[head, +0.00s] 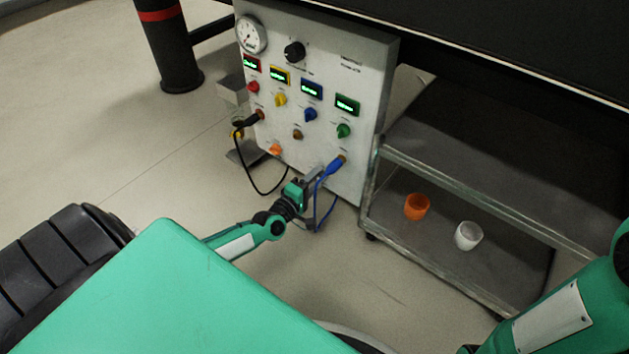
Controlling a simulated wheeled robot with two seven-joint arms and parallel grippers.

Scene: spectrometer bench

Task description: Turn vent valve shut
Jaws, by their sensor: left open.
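The upright white instrument panel (330,95) stands ahead of me. It carries red (253,87), yellow (280,100), blue (310,114) and green (343,131) knobs below small lit displays. An orange knob (276,149) sits low on the panel, and a small yellow part (237,133) shows at its left edge. The labels are too small to read, so I cannot tell which is the vent valve. My left gripper (312,182) is open in front of the panel's lower part, close to the blue cable. My right arm enters at the right; its gripper is out of view.
A black cable (247,173) and a blue cable (324,178) loop from the panel. A round gauge (250,35) and black dial (294,52) are at its top. A metal cart (400,218) at right holds an orange cup (417,207) and a white cup (468,236).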

